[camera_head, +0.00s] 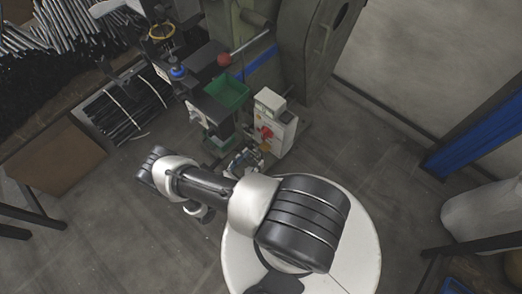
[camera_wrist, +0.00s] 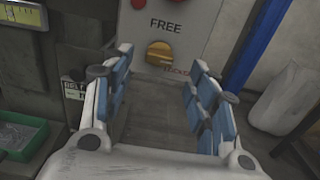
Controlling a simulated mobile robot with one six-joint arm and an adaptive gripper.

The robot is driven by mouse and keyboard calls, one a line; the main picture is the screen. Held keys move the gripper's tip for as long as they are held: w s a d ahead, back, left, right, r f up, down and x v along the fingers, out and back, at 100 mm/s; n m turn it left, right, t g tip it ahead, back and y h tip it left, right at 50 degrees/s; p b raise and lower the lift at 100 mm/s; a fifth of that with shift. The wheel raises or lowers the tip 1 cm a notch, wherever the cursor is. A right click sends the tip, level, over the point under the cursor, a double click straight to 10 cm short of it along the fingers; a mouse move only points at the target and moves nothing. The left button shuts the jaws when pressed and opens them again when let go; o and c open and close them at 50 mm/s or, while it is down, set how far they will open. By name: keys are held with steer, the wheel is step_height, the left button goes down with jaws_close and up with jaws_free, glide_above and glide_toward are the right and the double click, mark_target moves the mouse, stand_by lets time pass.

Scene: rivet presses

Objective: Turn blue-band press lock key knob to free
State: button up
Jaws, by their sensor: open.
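The yellow-orange lock key knob (camera_wrist: 159,54) sits on the grey front panel (camera_wrist: 195,18) of the control box, below the black word FREE. Which mark the knob points to I cannot tell for sure. My gripper (camera_wrist: 161,60) is open, its blue-padded fingers left and right of the knob in the picture; nothing is between the pads, and I cannot tell any contact. In the head view the box (camera_head: 275,118) stands beside the press with the blue band (camera_head: 259,62); my arm partly hides the gripper.
A red switch (camera_head: 265,132) is on the box above the knob. A green tray (camera_head: 228,91) and a red-balled lever (camera_head: 224,59) are close to the box's left. A crate of rods (camera_head: 120,110) stands further left. The floor right of the box is open.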

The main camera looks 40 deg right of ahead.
mark_target(262, 149)
steer(key=d, duration=0.6)
steer(key=shift+w+b, duration=0.25)
steer(key=shift+b, duration=0.05)
steer(key=c, duration=1.1)
